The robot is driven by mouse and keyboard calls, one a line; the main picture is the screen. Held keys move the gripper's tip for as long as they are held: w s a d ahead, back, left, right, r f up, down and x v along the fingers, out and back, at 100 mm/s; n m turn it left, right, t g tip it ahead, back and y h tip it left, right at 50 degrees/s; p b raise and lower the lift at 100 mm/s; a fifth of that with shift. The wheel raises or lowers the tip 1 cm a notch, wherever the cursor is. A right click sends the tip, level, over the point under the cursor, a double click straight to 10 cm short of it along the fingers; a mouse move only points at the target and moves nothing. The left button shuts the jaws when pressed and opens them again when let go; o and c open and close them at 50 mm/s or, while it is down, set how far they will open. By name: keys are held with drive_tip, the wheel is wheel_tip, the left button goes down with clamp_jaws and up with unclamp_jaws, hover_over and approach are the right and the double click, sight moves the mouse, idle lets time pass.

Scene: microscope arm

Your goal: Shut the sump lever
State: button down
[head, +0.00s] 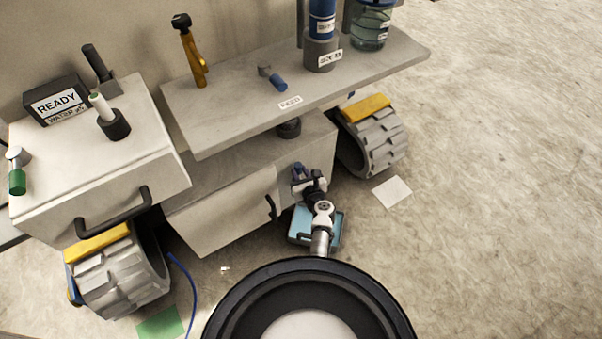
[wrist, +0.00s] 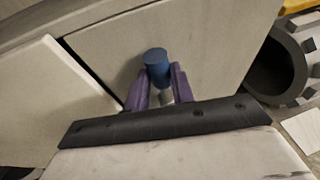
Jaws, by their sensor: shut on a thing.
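The sump lever, by its look a blue round-ended handle (wrist: 157,66) on a pale metal stem, stands out from the front of the lower cabinet. In the wrist view the two purple fingers of my gripper (wrist: 158,88) are on either side of it, shut on it, with the blue end showing between and beyond them. In the head view my gripper (head: 303,179) is at the right part of the cabinet front. The lever's pivot is hidden, and no label for it can be read.
A light blue tray (head: 330,229) lies below my arm. A cabinet door (head: 225,213) with a black handle is left of my gripper. A shelf (head: 240,100) overhangs, bearing another blue-handled lever (head: 278,83) and a bottle. A tracked wheel (head: 374,141) stands to the right.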

drive_tip(key=shift+f, duration=0.1)
drive_tip(key=c, duration=1.2)
unclamp_jaws()
drive_tip(key=shift+s, duration=0.1)
drive_tip(key=p+v, duration=0.6)
drive_tip(key=v, duration=0.7)
drive_tip(key=shift+s+d, duration=0.15)
drive_tip(key=shift+s, duration=0.1)
